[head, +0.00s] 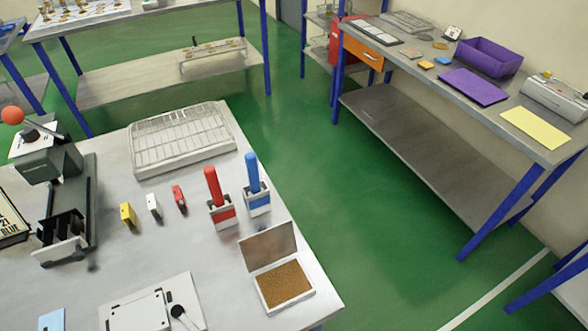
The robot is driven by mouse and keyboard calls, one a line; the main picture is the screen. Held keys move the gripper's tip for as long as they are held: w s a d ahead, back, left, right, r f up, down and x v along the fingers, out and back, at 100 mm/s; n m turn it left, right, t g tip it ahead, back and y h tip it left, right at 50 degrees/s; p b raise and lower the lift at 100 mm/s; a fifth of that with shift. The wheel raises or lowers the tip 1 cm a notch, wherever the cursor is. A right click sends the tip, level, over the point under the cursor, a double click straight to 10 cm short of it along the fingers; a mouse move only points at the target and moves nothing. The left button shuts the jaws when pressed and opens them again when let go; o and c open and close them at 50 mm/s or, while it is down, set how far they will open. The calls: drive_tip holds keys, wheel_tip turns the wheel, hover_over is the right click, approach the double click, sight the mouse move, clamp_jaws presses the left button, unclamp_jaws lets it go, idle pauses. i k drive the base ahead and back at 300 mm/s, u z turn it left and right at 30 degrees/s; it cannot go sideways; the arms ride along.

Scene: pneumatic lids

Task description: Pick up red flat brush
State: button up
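A red flat brush (213,188) stands upright at the middle of the near table, its lower end in a small white holder (222,218) with a red front. A blue brush (253,173) stands upright just to its right in a similar holder with a blue front. The lower ends of both brushes are hidden by the holders. A small red block-like item (179,197) sits to the left of the red brush. My gripper is not in this view.
A wire-topped white tray (182,138) lies behind the brushes. An open box with brown filling (284,284) is at the front right. Yellow (128,213) and white (154,206) small items and a grey lever device (48,160) stand left. Green floor is clear between the tables.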

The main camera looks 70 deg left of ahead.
sight(209, 172)
drive_tip(key=i, duration=0.4)
drive_tip(key=u, duration=4.5)
drive_tip(key=i, duration=0.5)
drive_tip(key=u, duration=0.05)
